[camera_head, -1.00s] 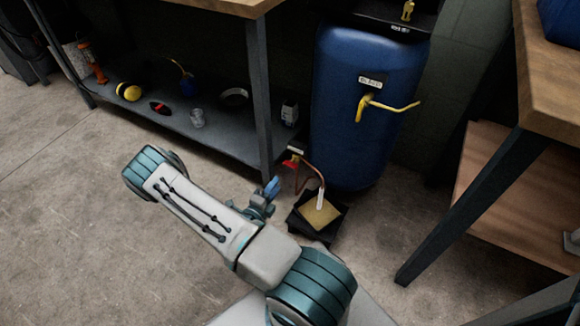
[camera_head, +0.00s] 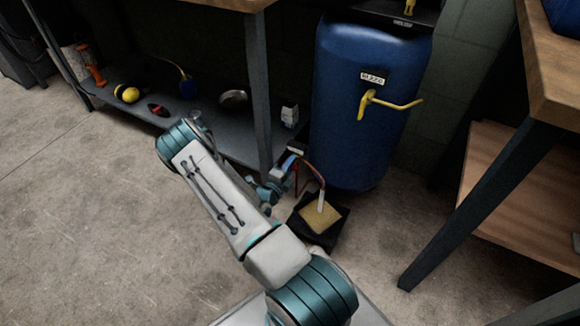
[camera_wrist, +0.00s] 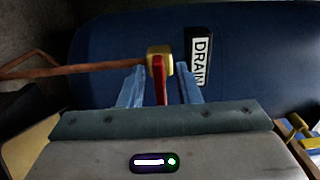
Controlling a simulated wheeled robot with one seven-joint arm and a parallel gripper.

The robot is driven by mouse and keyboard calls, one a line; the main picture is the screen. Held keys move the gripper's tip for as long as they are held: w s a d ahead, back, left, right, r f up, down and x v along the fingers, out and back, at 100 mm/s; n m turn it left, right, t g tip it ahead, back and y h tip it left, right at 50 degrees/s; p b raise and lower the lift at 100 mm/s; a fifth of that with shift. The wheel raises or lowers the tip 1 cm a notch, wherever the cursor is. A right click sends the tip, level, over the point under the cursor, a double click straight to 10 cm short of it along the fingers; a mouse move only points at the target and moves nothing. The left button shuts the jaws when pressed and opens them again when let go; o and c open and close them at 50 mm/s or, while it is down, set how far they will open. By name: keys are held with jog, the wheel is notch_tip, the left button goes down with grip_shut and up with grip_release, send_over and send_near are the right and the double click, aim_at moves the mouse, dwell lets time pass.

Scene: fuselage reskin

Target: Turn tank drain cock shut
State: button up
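The drain cock has a brass body (camera_wrist: 160,58) and a red lever (camera_wrist: 159,84), seen in the wrist view low on the blue tank (camera_head: 365,120). A DRAIN label (camera_wrist: 200,60) is beside it. My gripper (camera_wrist: 157,88) has its two blue fingers apart, one on each side of the red lever, with a gap visible on both sides. The lever points toward my gripper's palm. In the head view my gripper (camera_head: 284,172) is at the tank's lower left and mostly hides the cock.
A copper pipe (camera_wrist: 75,70) runs from the cock down to a black tray (camera_head: 303,236) holding a yellow pad (camera_head: 318,221). A yellow lever (camera_head: 395,103) juts from the tank's front. A bench leg (camera_head: 259,95) stands close left of my gripper. Open floor lies left.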

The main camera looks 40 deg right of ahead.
grip_shut()
jog(key=shift+m+p, duration=0.35)
jog(key=shift+m, duration=0.05)
jog(key=shift+r+m+p, duration=0.15)
jog(key=shift+m+p, duration=0.55)
jog(key=shift+m, duration=0.3)
jog(key=m+p, duration=0.2)
jog(key=m, duration=0.2)
jog(key=shift+m+p, duration=0.3)
jog(key=shift+p, duration=0.05)
jog(key=m+p, duration=0.3)
jog(key=m, duration=0.2)
jog(key=shift+s, duration=0.1)
jog(key=m+p, duration=0.2)
jog(key=m, duration=0.3)
jog(key=shift+f+m+p, duration=0.2)
jog(key=shift+m+p, duration=0.1)
